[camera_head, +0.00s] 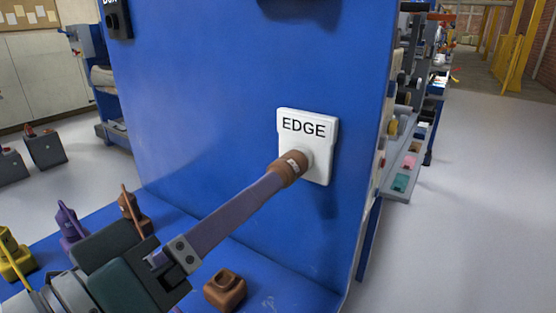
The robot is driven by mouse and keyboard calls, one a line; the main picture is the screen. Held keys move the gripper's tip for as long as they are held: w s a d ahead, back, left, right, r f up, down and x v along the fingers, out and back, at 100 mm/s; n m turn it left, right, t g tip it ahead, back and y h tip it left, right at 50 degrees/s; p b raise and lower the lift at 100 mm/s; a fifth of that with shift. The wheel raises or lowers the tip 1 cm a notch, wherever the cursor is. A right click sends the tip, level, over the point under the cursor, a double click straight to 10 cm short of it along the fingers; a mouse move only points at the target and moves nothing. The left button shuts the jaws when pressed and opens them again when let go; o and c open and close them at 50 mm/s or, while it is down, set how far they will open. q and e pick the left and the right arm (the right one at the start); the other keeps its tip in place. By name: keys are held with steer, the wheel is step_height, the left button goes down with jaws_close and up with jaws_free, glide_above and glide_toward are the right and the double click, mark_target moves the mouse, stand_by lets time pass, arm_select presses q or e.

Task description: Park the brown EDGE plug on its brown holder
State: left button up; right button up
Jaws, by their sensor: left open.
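The brown EDGE plug (287,170) sits at the white socket plate marked EDGE (316,160) on the upright blue panel. My left gripper (272,182) comes in from the lower left, and its long grey-violet finger reaches up to the plug's near end. The gripper is open; whether a finger touches the plug is hard to tell, as one finger hides the other. A brown holder (226,290) with a hollow in its top stands empty on the blue shelf below the plate. My right gripper is not in view.
Another brown piece (136,211), a purple one (70,222) and a yellow one (14,260) stand at left along the blue shelf, near my arm. The blue panel (220,90) rises behind. Open floor (480,200) lies to the right, beyond the panel's edge.

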mark_target(287, 170)
arm_select(q)
steer(key=b+x, duration=0.2)
steer(key=x, duration=0.5)
steer(key=shift+s+b, duration=0.1)
steer(key=shift+b, duration=0.25)
steer(key=shift+x, duration=0.85)
stand_by(0.4)
jaws_close()
stand_by(0.6)
steer(key=shift+o, duration=2.4)
jaws_free()
